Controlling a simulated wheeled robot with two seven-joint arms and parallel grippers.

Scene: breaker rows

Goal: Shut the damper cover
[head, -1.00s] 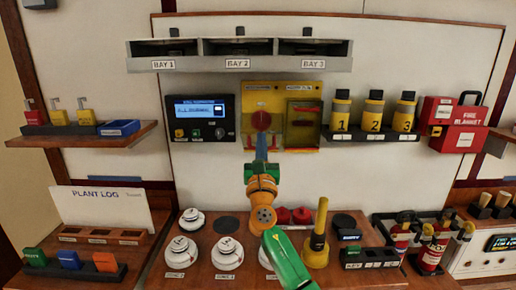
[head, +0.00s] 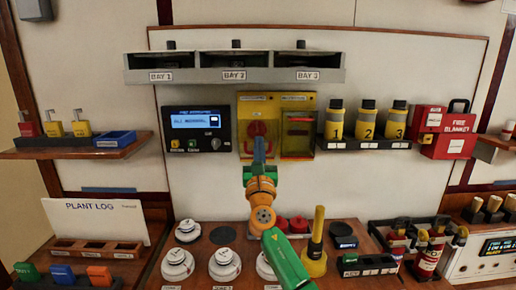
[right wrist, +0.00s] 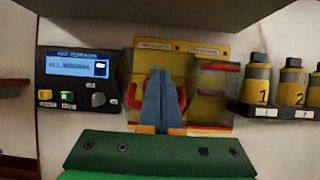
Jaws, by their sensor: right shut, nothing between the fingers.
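A yellow panel (head: 276,97) hangs on the wall board, and it also fills the middle of the right wrist view (right wrist: 183,48). Its left half carries a red part (head: 257,128), partly hidden behind my fingers. Its right half carries a see-through yellowish cover with red strips (head: 298,133). The panel's labels are too small to read, and I cannot tell how far the cover stands open. My right gripper (head: 259,141) is shut and empty in front of the left half. Its blue fingers (right wrist: 158,75) overlap the red part, but contact cannot be told. My left gripper is not in view.
A dark display box (head: 198,130) is left of the panel. A shelf of yellow numbered bottles (head: 366,144) is close on the right. The grey bay rack (head: 237,76) overhangs above. Below, white detectors (head: 222,263) and an upright yellow tool (head: 315,250) stand on the wooden bench.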

